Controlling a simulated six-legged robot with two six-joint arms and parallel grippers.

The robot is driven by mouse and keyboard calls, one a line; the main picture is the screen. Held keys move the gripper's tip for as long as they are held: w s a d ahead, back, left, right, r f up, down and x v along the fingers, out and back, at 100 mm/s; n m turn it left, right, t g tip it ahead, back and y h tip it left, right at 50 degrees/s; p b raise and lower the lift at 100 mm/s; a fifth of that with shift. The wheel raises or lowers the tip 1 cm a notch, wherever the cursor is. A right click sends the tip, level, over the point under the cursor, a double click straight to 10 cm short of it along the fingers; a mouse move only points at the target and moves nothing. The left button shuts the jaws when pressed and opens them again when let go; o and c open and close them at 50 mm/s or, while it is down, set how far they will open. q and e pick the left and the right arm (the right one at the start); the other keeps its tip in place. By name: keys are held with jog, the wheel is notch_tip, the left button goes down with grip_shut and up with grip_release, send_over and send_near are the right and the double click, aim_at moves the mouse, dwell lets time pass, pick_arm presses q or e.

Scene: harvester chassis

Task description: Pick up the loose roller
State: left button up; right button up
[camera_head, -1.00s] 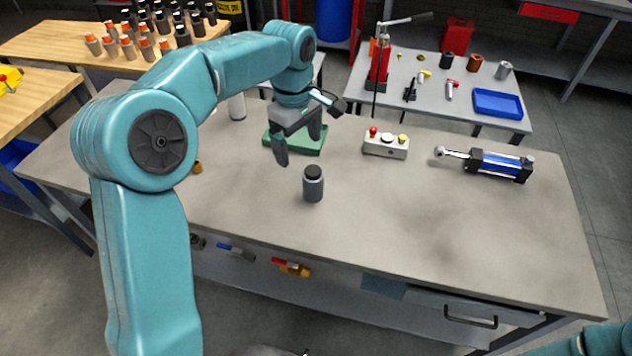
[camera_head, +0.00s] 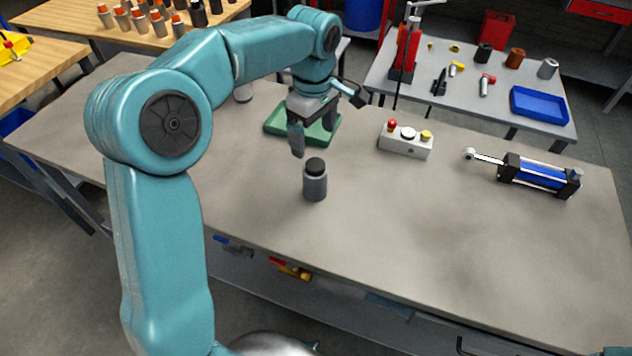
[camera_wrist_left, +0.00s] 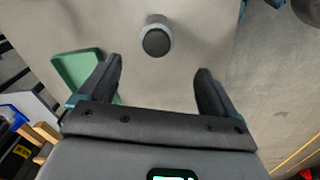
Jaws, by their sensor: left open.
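The loose roller (camera_head: 316,186), a short grey cylinder with a dark top, stands upright on the grey workbench (camera_head: 430,240). My left gripper (camera_head: 314,143) is open and empty, just behind and above the roller in the head view. In the left wrist view, the roller (camera_wrist_left: 157,38) shows ahead of the open fingers (camera_wrist_left: 158,68), roughly centred between them and apart from both. My right gripper is out of view.
A green tray (camera_head: 275,127) lies behind my left gripper. A button box (camera_head: 405,140) and a blue-and-black cylinder (camera_head: 538,174) lie to the right. A side table (camera_head: 480,103) with parts stands behind.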

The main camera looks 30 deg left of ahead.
aim_at(316, 163)
pick_arm(q)
jog(key=f, duration=0.4)
jog(key=w+f, duration=0.1)
jog(key=f, duration=0.1)
jog(key=shift+d+f, duration=0.15)
jog(key=shift+f, duration=0.1)
jog(key=shift+s+f, duration=0.2)
jog(key=shift+f, duration=0.15)
jog(key=shift+s+f, duration=0.15)
jog(key=shift+s, duration=0.1)
jog(key=shift+s+f, duration=0.1)
jog(key=shift+f, duration=0.2)
jog(key=f, duration=0.2)
jog(key=w+f, duration=0.1)
jog(key=f, duration=0.1)
jog(key=shift+f+p, duration=0.1)
jog(key=shift+p, duration=0.25)
jog(key=shift+s+a+f, duration=0.2)
jog(key=shift+s+f, duration=0.05)
jog(key=shift+w+d, duration=0.1)
jog(key=shift+w, duration=0.05)
jog(key=shift+c, duration=0.6)
jog(key=shift+f, duration=0.1)
jog(key=c, duration=1.4)
jog(key=shift+w+r, duration=0.1)
jog(key=shift+r, duration=0.1)
